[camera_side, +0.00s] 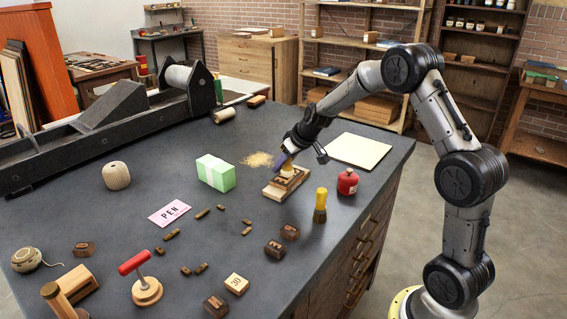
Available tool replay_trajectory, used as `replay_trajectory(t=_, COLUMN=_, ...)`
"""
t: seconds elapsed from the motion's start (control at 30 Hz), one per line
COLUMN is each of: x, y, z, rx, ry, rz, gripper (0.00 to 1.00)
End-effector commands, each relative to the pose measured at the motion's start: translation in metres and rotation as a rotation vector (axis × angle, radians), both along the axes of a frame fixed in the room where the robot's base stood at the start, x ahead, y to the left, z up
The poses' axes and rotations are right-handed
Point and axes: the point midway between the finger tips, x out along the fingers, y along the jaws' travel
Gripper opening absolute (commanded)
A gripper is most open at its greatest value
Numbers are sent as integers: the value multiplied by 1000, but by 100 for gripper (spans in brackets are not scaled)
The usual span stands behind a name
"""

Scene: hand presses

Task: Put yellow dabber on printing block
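The yellow dabber (320,203), with a yellow upright handle and a dark brownish lower end, stands on the dark bench near its right edge. A small cream, rounded piece (287,171) sits on top of the block. My gripper (284,163) is right at this cream piece, above the block and apart from the yellow dabber. Its fingers are small and partly hidden, so I cannot tell whether they are open or shut on it.
A pale green block (215,173) is left of the printing block. A cream sheet (358,151) lies behind. Dark type blocks (275,249), a pink PEN card (169,213) and a red-handled tool (146,290) lie toward the front.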

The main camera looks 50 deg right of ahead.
Motion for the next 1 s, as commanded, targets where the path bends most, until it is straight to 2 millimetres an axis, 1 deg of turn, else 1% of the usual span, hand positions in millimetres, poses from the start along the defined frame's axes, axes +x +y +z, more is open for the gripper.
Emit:
replay_trajectory(t=0.03, x=0, y=0, z=0, rx=0, ry=0, rz=0, gripper=52)
replay_trajectory(t=0.13, x=0, y=0, z=0, rx=0, ry=0, rz=0, gripper=70)
replay_trajectory(t=0.17, x=0, y=0, z=0, rx=0, ry=0, rz=0, gripper=72)
replay_trajectory(t=0.43, x=0, y=0, z=1, rx=0, ry=0, rz=0, gripper=72)
replay_trajectory(t=0.57, x=-2, y=0, z=8, rx=-2, ry=-2, rz=0, gripper=72)
replay_trajectory(t=0.67, x=-10, y=1, z=21, rx=-2, ry=-4, rz=0, gripper=72)
replay_trajectory(t=1.0, x=-47, y=7, z=78, rx=-1, ry=-4, rz=-1, gripper=72)
